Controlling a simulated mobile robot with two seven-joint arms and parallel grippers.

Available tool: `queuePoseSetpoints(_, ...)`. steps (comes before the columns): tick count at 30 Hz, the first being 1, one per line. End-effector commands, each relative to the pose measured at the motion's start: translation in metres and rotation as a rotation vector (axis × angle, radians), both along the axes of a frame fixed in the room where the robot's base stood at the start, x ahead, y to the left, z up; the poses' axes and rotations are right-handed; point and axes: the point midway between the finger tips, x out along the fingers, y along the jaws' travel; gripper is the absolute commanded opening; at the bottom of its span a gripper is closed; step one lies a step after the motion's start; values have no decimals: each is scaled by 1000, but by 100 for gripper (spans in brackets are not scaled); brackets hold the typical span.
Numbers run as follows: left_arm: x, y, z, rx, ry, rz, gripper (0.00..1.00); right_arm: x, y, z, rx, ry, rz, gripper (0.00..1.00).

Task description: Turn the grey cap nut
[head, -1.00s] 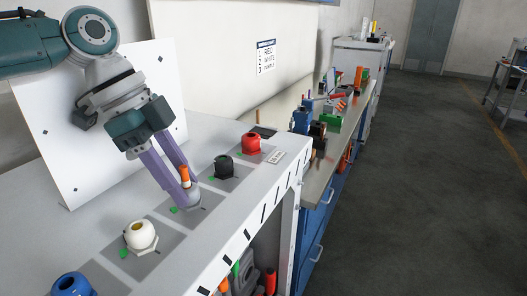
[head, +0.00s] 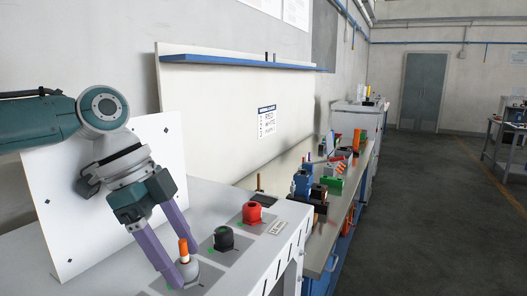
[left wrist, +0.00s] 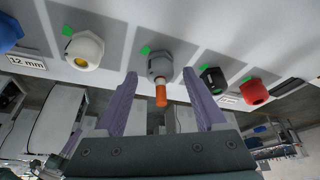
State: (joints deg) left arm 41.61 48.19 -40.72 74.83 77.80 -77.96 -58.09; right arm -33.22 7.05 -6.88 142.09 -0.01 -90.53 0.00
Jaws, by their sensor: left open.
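The grey cap nut (head: 190,274) sits on a dark grey square on the light bench top. An orange peg (head: 183,250) stands up from it. In the left wrist view the grey nut (left wrist: 159,64) is at the upper middle, with the orange peg (left wrist: 161,97) pointing towards my gripper. My left gripper (head: 182,268) reaches down over it, open. In the left wrist view its purple fingers (left wrist: 160,76) lie on either side of the nut, with gaps visible. The fingers partly hide the nut in the head view. My right gripper is not in view.
Black (head: 223,238) and red (head: 252,213) nuts stand farther along the row. White (left wrist: 84,50) and blue (left wrist: 8,32) ones are on the other side. Green marks sit beside the nuts. A white panel (head: 75,200) stands behind my left arm. A cluttered workbench (head: 330,225) adjoins.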

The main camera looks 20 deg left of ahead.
Motion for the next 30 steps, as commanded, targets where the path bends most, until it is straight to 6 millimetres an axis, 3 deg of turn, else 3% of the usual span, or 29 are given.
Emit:
queuePoseSetpoints(5, 1, 0, 26, 1, -7, 0, 73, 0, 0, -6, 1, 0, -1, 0)
queuePoseSetpoints(21, 1, 0, 166, -1, -6, -1, 73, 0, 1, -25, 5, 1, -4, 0)
queuePoseSetpoints(25, 1, 0, 186, -1, -4, 0, 73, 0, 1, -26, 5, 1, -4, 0)
queuePoseSetpoints(30, 0, 0, 196, -1, 0, 0, 73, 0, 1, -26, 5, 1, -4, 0)
